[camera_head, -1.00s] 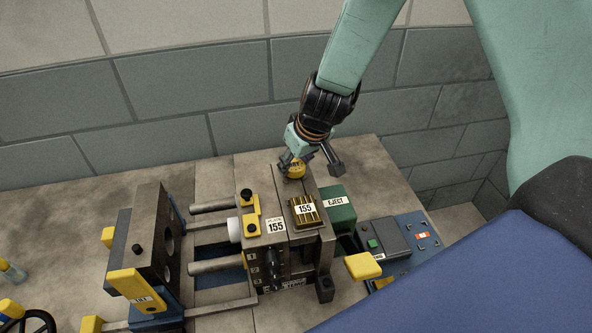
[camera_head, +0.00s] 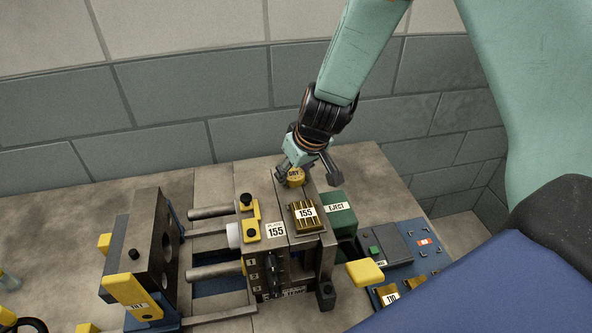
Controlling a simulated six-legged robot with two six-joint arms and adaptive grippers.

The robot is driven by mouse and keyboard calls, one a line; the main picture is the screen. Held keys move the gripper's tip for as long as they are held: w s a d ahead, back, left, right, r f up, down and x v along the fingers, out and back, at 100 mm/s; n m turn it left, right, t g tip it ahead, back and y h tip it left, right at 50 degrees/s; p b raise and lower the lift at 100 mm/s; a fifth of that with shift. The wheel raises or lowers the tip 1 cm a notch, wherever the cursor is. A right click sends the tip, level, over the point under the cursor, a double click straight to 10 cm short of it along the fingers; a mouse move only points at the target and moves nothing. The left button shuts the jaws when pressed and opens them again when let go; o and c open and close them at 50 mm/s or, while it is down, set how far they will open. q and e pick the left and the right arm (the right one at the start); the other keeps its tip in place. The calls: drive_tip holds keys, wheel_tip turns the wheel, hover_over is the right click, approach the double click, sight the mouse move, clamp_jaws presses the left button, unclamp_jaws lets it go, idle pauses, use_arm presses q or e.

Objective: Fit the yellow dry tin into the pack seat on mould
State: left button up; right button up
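The yellow dry tin (camera_head: 295,178), a small round tin with a DRY label, is at the far end of the mould (camera_head: 275,231). My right gripper (camera_head: 311,177) is just above and around it, fingers spread wide. The left finger is close to the tin; whether it touches is unclear. The right finger stands clear of it. I cannot tell whether the tin rests on the mould. No pack seat can be made out clearly; the surface under the tin is hidden. My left gripper is not in view.
A gold ribbed block labelled 155 (camera_head: 306,214) sits on the mould near the tin. A green EJECT box (camera_head: 342,217) stands to the right, a blue control panel (camera_head: 412,250) beyond it. The other mould half (camera_head: 155,245) stands left, across guide bars.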

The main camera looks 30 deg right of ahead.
drive_tip(key=o, duration=0.3)
drive_tip(key=shift+w+a+f, duration=0.1)
drive_tip(key=shift+f, duration=0.5)
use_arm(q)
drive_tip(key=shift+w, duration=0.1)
use_arm(e)
drive_tip(key=shift+s+r, duration=0.25)
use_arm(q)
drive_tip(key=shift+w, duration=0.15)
use_arm(e)
drive_tip(key=shift+w, duration=0.25)
drive_tip(key=shift+r+p, duration=0.8)
use_arm(q)
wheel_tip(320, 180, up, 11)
drive_tip(key=p, duration=0.9)
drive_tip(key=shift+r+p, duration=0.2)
drive_tip(key=shift+p, duration=0.2)
use_arm(e)
drive_tip(key=shift+v, duration=5.95)
drive_tip(key=shift+f, duration=0.1)
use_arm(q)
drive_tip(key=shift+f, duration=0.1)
use_arm(e)
drive_tip(key=shift+s, duration=0.15)
